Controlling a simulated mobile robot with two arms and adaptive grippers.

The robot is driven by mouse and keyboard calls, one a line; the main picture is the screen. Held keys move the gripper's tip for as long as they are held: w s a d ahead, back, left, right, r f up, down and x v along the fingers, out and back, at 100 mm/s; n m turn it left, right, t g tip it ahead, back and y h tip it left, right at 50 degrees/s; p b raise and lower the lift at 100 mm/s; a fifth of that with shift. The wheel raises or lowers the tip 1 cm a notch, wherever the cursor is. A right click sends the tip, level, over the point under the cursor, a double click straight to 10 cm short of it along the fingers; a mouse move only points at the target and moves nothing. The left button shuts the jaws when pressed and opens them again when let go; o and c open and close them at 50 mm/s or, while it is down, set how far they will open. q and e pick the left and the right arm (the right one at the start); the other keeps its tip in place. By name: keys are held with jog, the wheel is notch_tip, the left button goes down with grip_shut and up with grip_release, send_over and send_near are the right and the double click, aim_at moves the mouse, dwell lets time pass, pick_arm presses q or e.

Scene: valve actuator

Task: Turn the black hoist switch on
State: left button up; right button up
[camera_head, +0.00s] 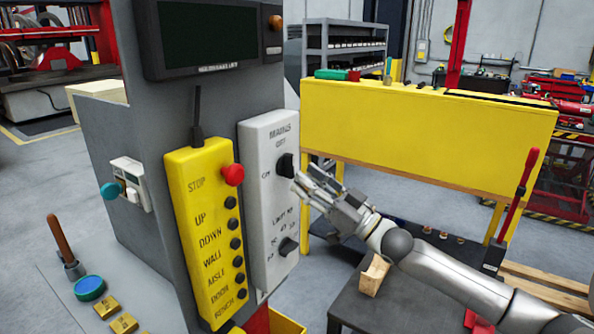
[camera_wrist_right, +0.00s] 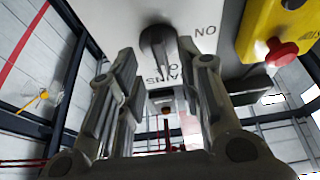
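The black hoist switch (camera_head: 285,165) is a rotary knob on the upper part of a light grey panel (camera_head: 258,130). "OFF" is printed above it and "ON" to its left. In the right wrist view the knob (camera_wrist_right: 157,45) looks elongated, its long side pointing roughly toward the "OFF" print, partly hidden by its own depth. My right gripper (camera_head: 308,188) is just right of the knob in the head view. Its two fingers (camera_wrist_right: 160,92) are spread in the wrist view, with the knob ahead between them and nothing held. My left gripper is not in view.
A second black knob (camera_head: 288,246) is lower on the panel. A yellow pendant (camera_head: 202,235) with a red stop button (camera_head: 232,175) and several black buttons stands left of it. A dark screen (camera_head: 212,35) is above. A wooden block (camera_head: 373,275) lies on a dark table below my arm.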

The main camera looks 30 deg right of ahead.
aim_at(293, 169)
jog(key=shift+p+x, duration=0.55)
jog(key=shift+x, duration=1.25)
jog(key=shift+s, duration=0.1)
grip_shut()
